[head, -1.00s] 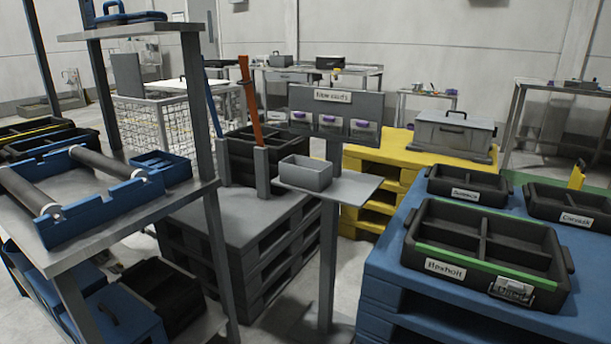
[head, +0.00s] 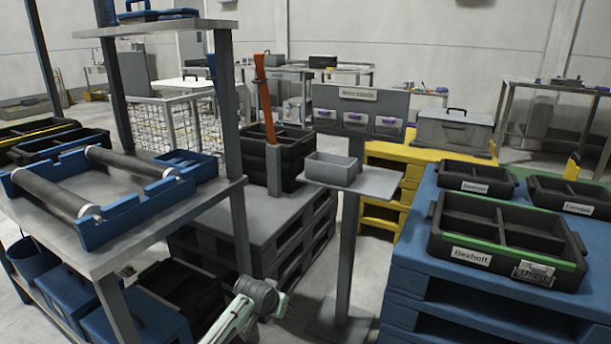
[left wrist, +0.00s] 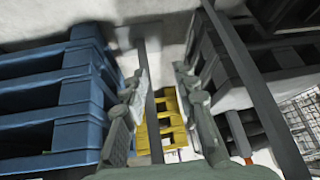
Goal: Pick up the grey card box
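The grey card box (head: 331,168) is a small open-topped box. It sits upright on the small grey shelf of a stand (head: 376,185) in the middle of the head view. My left gripper (head: 272,293) is at the bottom of the head view, below and left of the box and apart from it. In the left wrist view its two fingers (left wrist: 160,80) are spread, with nothing held between them. The box cannot be made out in the left wrist view. My right gripper is in neither view.
A grey rack (head: 150,232) with a blue roller tray stands at left. A blue pallet stack (head: 400,275) with black divided crates (head: 510,238) stands at right. Behind the box is a grey panel (head: 358,104) with small bins. A yellow pallet (head: 395,160) is behind.

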